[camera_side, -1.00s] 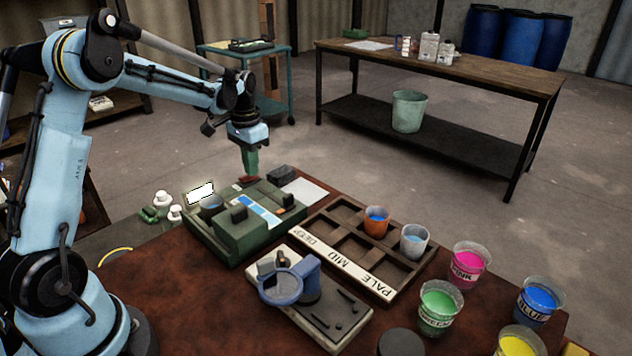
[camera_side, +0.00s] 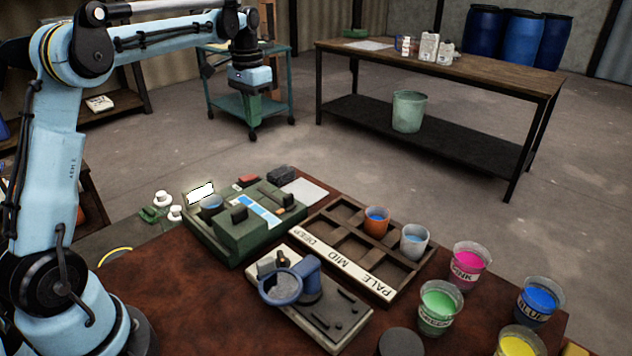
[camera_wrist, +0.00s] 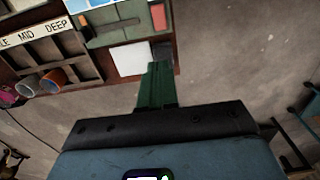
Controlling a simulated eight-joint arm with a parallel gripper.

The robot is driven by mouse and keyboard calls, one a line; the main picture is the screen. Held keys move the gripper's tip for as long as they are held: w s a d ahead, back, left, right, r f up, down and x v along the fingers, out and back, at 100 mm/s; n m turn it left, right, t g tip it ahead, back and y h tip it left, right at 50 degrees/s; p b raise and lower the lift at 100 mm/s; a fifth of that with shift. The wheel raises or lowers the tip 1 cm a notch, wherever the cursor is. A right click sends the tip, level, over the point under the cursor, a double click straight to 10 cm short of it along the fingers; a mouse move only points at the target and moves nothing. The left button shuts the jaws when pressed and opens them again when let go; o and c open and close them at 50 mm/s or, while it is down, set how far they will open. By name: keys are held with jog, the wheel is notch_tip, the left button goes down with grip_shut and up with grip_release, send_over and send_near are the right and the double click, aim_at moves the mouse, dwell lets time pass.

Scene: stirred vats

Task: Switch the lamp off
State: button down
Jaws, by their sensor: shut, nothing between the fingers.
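The green lamp unit (camera_side: 235,232) stands at the back left of the brown table. Its small panel (camera_side: 200,193) glows bright white, and a cup with blue content (camera_side: 211,203) sits in front of that panel. A red switch-like piece (camera_side: 248,181) is at the unit's back edge; its position cannot be made out. It also shows as a red patch in the wrist view (camera_wrist: 158,17). My gripper (camera_side: 254,124) hangs well above the red piece, pointing down, shut and empty. Its green fingers (camera_wrist: 155,80) are together in the wrist view.
A dark block (camera_side: 281,174) and a white card (camera_side: 304,191) lie beside the unit. A wooden rack (camera_side: 325,222) labelled PALE, MID, DEEP holds two cups. Several paint cups stand at the right, and a blue ringed device (camera_side: 281,287) in front. The air around my gripper is clear.

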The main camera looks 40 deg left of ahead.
jog(key=shift+w+r, duration=0.15)
jog(key=shift+r, duration=0.75)
jog(key=shift+d, duration=0.1)
